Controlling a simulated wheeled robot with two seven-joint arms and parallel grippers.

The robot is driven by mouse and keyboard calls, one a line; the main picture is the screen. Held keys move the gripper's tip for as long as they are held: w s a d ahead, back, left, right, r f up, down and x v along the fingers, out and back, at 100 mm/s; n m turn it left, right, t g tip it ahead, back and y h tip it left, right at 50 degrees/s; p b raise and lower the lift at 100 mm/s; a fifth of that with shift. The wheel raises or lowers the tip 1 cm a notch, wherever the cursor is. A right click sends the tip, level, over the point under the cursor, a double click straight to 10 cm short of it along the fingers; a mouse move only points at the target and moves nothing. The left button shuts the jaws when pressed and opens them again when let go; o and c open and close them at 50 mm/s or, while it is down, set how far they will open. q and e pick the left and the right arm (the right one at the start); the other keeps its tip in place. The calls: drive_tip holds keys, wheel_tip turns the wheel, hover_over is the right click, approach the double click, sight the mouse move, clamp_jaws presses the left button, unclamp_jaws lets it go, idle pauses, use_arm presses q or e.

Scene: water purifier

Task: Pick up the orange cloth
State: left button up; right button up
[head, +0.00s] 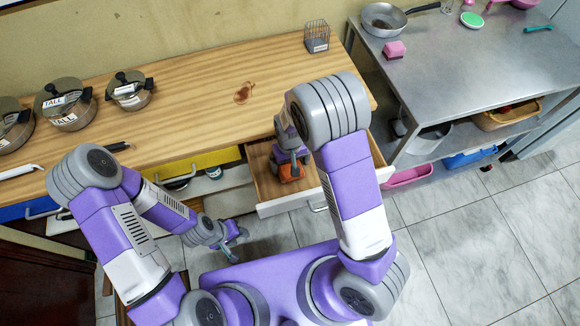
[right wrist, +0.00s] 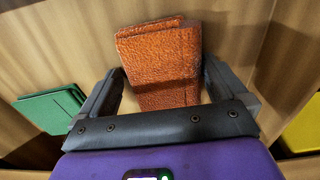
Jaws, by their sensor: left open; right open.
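The orange cloth (head: 291,173) lies folded inside the open wooden drawer (head: 270,206) in the head view. In the right wrist view the orange cloth (right wrist: 163,62) sits between the two dark fingers of my right gripper (right wrist: 164,78). My right gripper (head: 291,160) is open, pointing down into the drawer over the cloth. In the head view it hides part of the cloth. My left gripper (head: 233,240) is open and empty, hanging low in front of the cabinet, left of the drawer.
A green cloth (right wrist: 52,108) and a yellow cloth (right wrist: 302,130) lie to either side in the right wrist view. The wooden counter (head: 195,95) above holds pots (head: 66,103) and a wire basket (head: 317,36). A metal table (head: 480,75) stands at the right.

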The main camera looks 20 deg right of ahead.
drive_tip(key=shift+c, duration=0.7)
drive_tip(key=c, duration=1)
wheel_tip(320, 180, up, 10)
drive_tip(key=p, duration=0.4)
